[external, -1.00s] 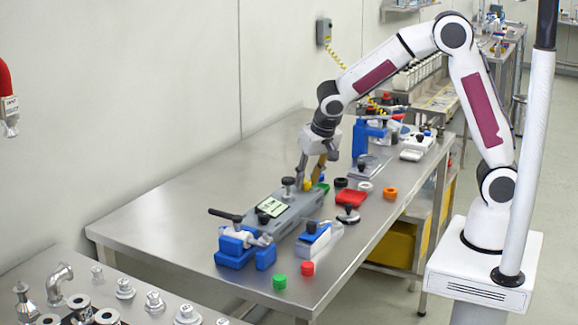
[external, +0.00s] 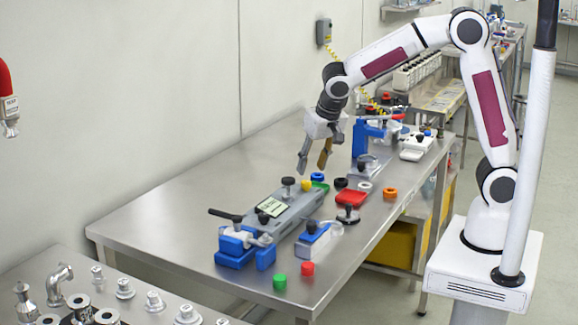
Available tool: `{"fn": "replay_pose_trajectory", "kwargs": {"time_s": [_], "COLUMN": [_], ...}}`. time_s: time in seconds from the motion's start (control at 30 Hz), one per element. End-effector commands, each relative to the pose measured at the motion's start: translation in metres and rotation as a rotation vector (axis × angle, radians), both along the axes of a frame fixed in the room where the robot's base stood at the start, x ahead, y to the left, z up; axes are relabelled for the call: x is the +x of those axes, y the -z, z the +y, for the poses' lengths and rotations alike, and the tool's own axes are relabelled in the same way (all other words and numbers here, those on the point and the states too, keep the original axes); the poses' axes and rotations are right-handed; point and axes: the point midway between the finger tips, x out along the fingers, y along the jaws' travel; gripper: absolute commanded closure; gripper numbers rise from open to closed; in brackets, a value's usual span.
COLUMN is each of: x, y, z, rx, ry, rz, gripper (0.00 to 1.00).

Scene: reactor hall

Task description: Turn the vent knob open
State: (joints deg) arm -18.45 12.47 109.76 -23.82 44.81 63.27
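A grey box-shaped device (external: 295,213) with a pale label lies on the steel table. A black knob (external: 288,182) stands on its far end and another black knob (external: 263,218) on its near end. I cannot tell from this view which one is the vent knob. My gripper (external: 312,170) is open and empty, with its fingers apart. It hangs in the air above and beyond the far end of the device, clear of both knobs.
A blue clamp-like fixture (external: 236,256) with a black handle stands at the device's near end. A blue and white block (external: 312,240), green cap (external: 280,282) and red cap (external: 307,268) are nearby. A red piece (external: 351,198) lies to the right. The table's left side is clear.

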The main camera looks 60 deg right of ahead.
Motion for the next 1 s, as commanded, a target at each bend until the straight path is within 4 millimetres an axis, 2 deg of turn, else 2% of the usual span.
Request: {"fn": "replay_pose_trajectory", "kwargs": {"time_s": [0.2, 0.4, 0.6, 1.0], "x": [-0.011, -0.018, -0.022, -0.022], "y": [-0.032, -0.052, -0.060, -0.060], "z": [0.007, 0.011, 0.012, 0.012], "rx": [0.001, 0.000, 0.000, 0.000], "ry": [-0.001, -0.002, -0.001, -0.001], "rz": [-0.003, -0.002, 0.000, 0.000], "gripper": [0.63, 0.63, 0.63, 0.63]}}
